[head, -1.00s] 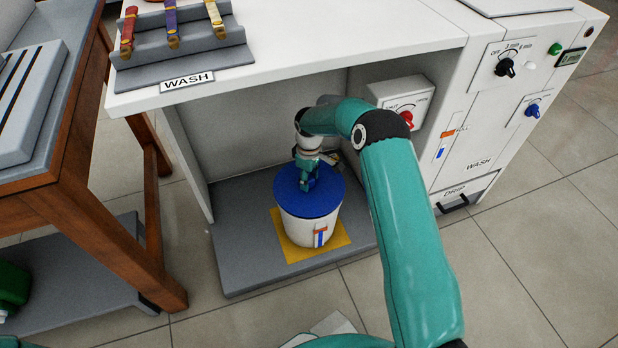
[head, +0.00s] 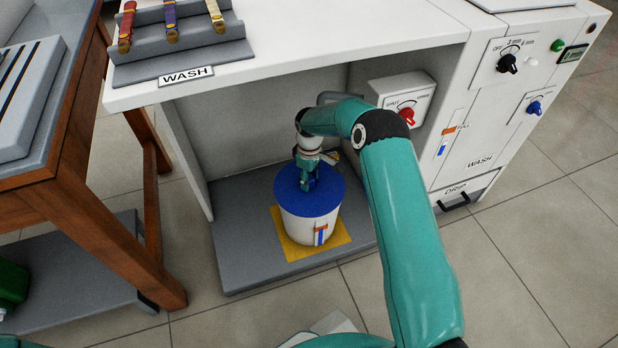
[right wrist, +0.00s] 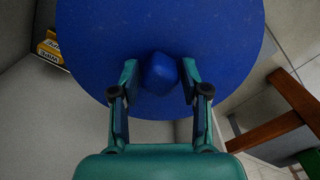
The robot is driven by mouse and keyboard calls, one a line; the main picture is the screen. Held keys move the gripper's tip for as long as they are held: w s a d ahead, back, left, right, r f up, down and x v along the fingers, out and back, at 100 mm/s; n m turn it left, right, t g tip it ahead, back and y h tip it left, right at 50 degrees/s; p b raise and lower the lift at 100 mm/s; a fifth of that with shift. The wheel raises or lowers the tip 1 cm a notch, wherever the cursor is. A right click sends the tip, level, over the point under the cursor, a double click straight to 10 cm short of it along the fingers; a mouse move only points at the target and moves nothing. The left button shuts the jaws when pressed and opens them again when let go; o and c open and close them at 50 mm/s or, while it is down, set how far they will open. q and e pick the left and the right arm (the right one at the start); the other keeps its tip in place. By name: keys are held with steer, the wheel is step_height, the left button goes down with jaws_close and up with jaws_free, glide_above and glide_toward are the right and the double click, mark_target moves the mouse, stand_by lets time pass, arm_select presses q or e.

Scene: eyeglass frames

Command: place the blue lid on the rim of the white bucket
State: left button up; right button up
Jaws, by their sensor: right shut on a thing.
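The blue lid (head: 325,195) is a round disc lying over the top of the white bucket (head: 297,229), covering its opening. No gap shows between lid and rim, but I cannot tell if the lid is fully seated. The bucket stands upright on a yellow square. My right gripper (head: 308,181) reaches down from above and is shut on the lid's central knob. The right wrist view shows the knob (right wrist: 160,74) between the two fingers and the lid disc (right wrist: 160,25) beyond. The bucket is hidden there. My left gripper is out of view.
The bucket stands on a grey base (head: 243,262) in a bay under the white counter (head: 300,55). A control box (head: 403,97) with a red knob hangs at the bay's right. A wooden table (head: 75,200) stands left.

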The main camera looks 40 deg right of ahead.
steer(key=shift+f, duration=0.25)
stand_by(0.3)
steer(key=o, duration=1.3)
steer(key=shift+o, duration=0.2)
step_height(320, 180, up, 12)
